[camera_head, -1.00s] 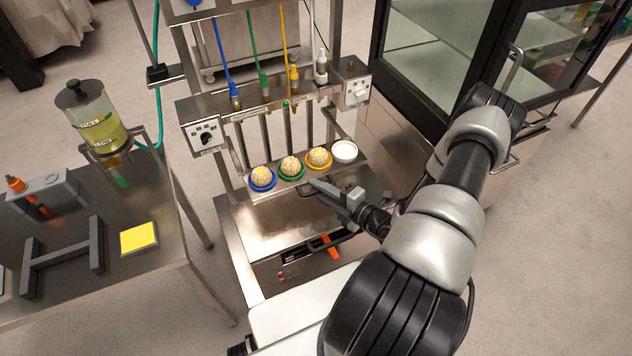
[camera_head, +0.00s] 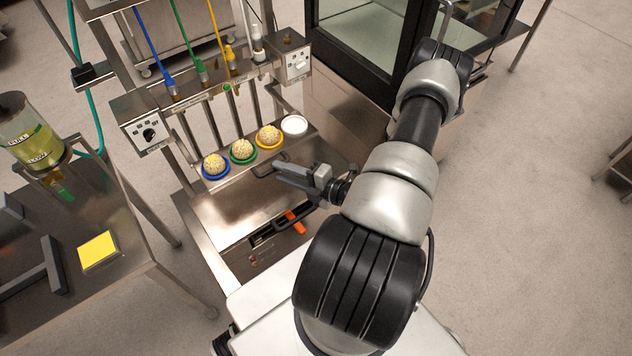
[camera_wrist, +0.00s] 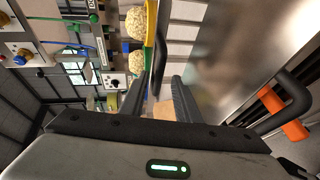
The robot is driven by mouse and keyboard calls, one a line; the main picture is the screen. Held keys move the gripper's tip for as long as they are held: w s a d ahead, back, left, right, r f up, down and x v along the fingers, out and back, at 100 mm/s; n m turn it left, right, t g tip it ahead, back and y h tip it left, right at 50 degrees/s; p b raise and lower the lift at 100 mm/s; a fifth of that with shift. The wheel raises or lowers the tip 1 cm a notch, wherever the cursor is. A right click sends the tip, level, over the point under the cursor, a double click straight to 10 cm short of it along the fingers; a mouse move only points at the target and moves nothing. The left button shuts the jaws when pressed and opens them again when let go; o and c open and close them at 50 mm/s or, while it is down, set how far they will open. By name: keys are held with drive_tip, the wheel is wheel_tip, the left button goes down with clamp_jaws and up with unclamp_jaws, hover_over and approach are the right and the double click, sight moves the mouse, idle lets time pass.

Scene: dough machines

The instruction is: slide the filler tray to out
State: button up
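The filler tray (camera_head: 230,174) lies under the filling nozzles. It carries three crumbly yellowish balls in blue, green and yellow rings, and a white round cup (camera_head: 294,125). A dark loop handle (camera_head: 266,166) stands out at its front; it shows as a dark bar in the wrist view (camera_wrist: 159,45). My gripper (camera_head: 278,174) is at the front of the tray, by the handle. Its two fingers (camera_wrist: 161,88) are apart, and the bar appears between or just beyond their tips. I cannot tell whether they touch it.
A steel deck (camera_head: 235,210) lies in front of the tray, with an orange lever (camera_head: 295,222) in a slot below. The nozzle frame with knob boxes (camera_head: 148,132) stands behind. A side table with a yellow pad (camera_head: 99,251) is left; a glass-door cabinet (camera_head: 365,40) is right.

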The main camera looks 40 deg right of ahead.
drive_tip(key=v, duration=1.4)
drive_tip(key=shift+s, duration=0.25)
drive_tip(key=w+a+r+m+g+h+p, duration=0.1)
drive_tip(key=a+r+m+g, duration=0.3)
drive_tip(key=a+r+m, duration=0.55)
drive_tip(key=a+r+m+g+h+p, duration=0.15)
drive_tip(key=a+r+m+g, duration=0.45)
drive_tip(key=r, duration=0.7)
drive_tip(key=w+a+r+m+g+h, duration=0.1)
drive_tip(key=a+r+m+g, duration=0.1)
drive_tip(key=a+r+m, duration=0.65)
drive_tip(key=s+d+r+n+t+h+p, duration=0.1)
drive_tip(key=r+p, duration=0.4)
drive_tip(key=r, duration=0.5)
drive_tip(key=s+d+r+n+t+h+p, duration=0.1)
drive_tip(key=r+p, duration=0.4)
drive_tip(key=r, duration=0.5)
drive_tip(key=s+d+t, duration=0.1)
drive_tip(key=s+d, duration=0.1)
drive_tip(key=shift+s+d+r+h, duration=0.15)
drive_tip(key=shift+d+h, duration=0.15)
drive_tip(key=shift+h, duration=0.05)
